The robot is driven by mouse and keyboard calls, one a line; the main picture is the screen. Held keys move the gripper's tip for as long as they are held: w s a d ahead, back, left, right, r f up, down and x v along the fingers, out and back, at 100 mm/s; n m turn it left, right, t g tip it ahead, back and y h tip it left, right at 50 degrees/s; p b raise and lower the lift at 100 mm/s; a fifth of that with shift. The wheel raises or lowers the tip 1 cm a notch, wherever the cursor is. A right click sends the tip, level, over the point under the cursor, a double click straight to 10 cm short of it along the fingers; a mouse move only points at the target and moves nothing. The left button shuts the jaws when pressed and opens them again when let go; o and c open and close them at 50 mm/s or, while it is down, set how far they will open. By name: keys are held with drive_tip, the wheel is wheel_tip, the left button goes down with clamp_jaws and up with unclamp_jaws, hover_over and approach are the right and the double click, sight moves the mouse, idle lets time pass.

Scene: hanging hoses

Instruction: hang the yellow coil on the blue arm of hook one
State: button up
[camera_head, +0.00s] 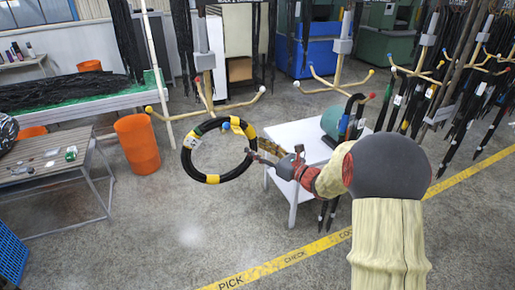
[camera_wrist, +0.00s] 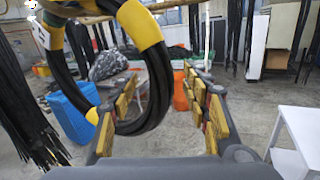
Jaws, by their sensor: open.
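The coil (camera_head: 213,179), a black ring with yellow bands, hangs at the rack hook (camera_head: 207,92) left of centre in the head view. The hook's blue-tipped arm (camera_head: 226,126) shows inside the ring just below its top, so the coil appears to rest on this arm. In the wrist view the coil (camera_wrist: 158,85) hangs close, its lower curve near my fingers. Contact is unclear.
A second hook (camera_head: 340,82) stands to the right, above a white table (camera_head: 310,133). Orange bins (camera_head: 137,144) and a grey workbench (camera_head: 50,180) are at left. More hose racks fill the right back. The floor below the coil is clear.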

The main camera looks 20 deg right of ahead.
drive_tip(key=v, duration=1.1)
drive_tip(key=shift+s+d, duration=0.2)
drive_tip(key=shift+s, duration=0.1)
drive_tip(key=shift+f, duration=0.1)
drive_tip(key=s+a+f+n+g+y+b, duration=0.1)
drive_tip(key=s+a+f+n+g+b, duration=0.2)
drive_tip(key=s+a+f+n+g, duration=1.15)
drive_tip(key=s+d+f+n+h+b, duration=0.2)
drive_tip(key=s+f+n+h+b, duration=0.2)
drive_tip(key=s+n+h+b, duration=0.7)
drive_tip(key=s+a+r+n+t+y+b, duration=0.1)
drive_tip(key=s+a+n+t+y+b, duration=0.1)
drive_tip(key=a+n+b, duration=0.3)
drive_tip(key=shift+s+n+t+y, duration=0.3)
drive_tip(key=shift+s+n+t, duration=0.35)
drive_tip(key=shift+s+n, duration=0.15)
